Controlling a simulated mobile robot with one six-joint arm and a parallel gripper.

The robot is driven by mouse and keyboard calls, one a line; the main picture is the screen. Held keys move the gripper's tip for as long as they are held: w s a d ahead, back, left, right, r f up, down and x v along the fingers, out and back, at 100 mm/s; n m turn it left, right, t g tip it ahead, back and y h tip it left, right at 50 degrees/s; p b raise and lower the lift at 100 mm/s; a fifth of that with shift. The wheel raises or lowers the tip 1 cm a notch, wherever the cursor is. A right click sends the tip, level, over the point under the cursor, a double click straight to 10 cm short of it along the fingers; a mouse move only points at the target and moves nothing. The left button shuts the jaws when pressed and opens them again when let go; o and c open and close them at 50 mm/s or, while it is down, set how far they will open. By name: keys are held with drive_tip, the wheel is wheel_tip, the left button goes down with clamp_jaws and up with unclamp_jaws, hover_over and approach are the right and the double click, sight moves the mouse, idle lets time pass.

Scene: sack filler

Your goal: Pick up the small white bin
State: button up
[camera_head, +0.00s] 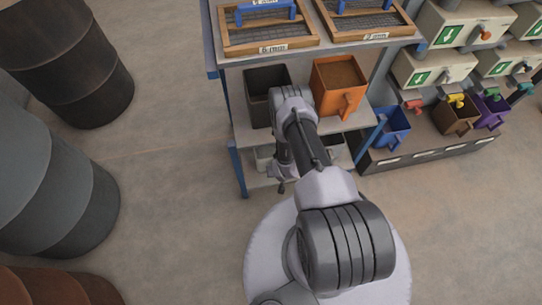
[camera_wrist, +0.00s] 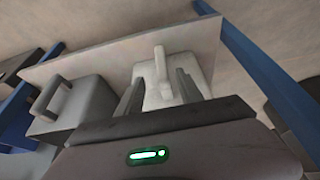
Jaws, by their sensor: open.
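The small white bin (camera_wrist: 186,68) stands on a low shelf in the wrist view, with its upright handle facing me. My gripper (camera_wrist: 160,80) is open, with one dark finger on each side of the handle. I cannot tell whether the fingers touch the bin. In the head view the white bin (camera_head: 263,153) shows only in part on the lower shelf, behind my arm and beneath the upper bins. My gripper (camera_head: 281,184) points down in front of that shelf there.
A grey bin (camera_wrist: 82,106) with a handle stands left of the white bin. Blue rack posts (camera_wrist: 262,70) flank the shelf. Above are a dark bin (camera_head: 262,80), an orange bin (camera_head: 334,78) and sieve trays (camera_head: 268,37). Drums (camera_head: 65,55) stand left; floor between is clear.

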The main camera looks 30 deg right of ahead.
drive_tip(key=b+x, duration=0.2)
drive_tip(key=x, duration=0.1)
drive_tip(key=b+x, duration=0.1)
drive_tip(key=shift+a+f+b, duration=0.3)
drive_tip(key=shift+f+b, duration=0.05)
drive_tip(key=shift+f, duration=0.15)
drive_tip(key=shift+w+f, duration=0.15)
drive_tip(key=shift+f, duration=0.1)
drive_tip(key=shift+r, duration=0.25)
drive_tip(key=shift+c, duration=0.2)
clamp_jaws()
drive_tip(key=shift+r, duration=0.1)
